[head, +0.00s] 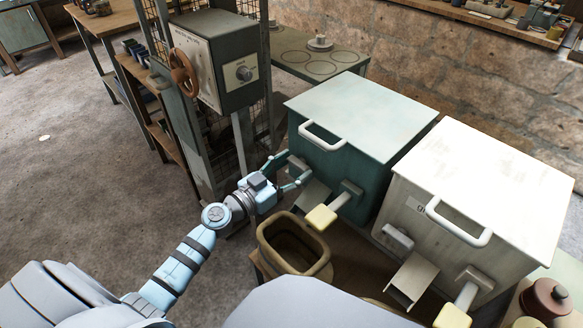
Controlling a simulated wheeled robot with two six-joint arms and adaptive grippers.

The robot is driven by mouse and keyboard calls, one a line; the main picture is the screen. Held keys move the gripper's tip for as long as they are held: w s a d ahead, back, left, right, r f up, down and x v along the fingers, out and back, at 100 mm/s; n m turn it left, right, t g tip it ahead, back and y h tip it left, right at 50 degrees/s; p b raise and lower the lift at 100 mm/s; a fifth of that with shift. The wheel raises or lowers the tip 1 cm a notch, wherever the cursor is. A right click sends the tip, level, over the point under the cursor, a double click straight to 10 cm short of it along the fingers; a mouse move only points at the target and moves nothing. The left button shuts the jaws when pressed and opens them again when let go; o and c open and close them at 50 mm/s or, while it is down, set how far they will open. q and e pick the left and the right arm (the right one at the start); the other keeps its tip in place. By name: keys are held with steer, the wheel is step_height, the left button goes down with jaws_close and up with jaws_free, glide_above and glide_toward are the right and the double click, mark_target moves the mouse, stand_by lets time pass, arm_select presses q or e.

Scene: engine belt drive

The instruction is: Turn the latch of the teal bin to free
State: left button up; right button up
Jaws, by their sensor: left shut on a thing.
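The teal bin (366,115) stands right of the middle, with a flat lid and a white lid handle (322,138). Its latch (298,165) is a small grey block at the left of its front face, partly hidden by my fingers. My left gripper (296,168) is shut on this latch, one finger on each side. A grey chute (313,195) and a lever with a pale yellow grip (322,217) are lower on the same face. My right gripper is not in view.
A similar white bin (490,185) stands close on the right, with its own latch (398,237), chute and yellow-gripped lever. An open brown tub (294,245) sits below the teal chute. A grey control box (214,60) with a handwheel stands behind my left arm.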

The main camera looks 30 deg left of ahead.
arm_select(q)
steer(key=c, duration=0.3)
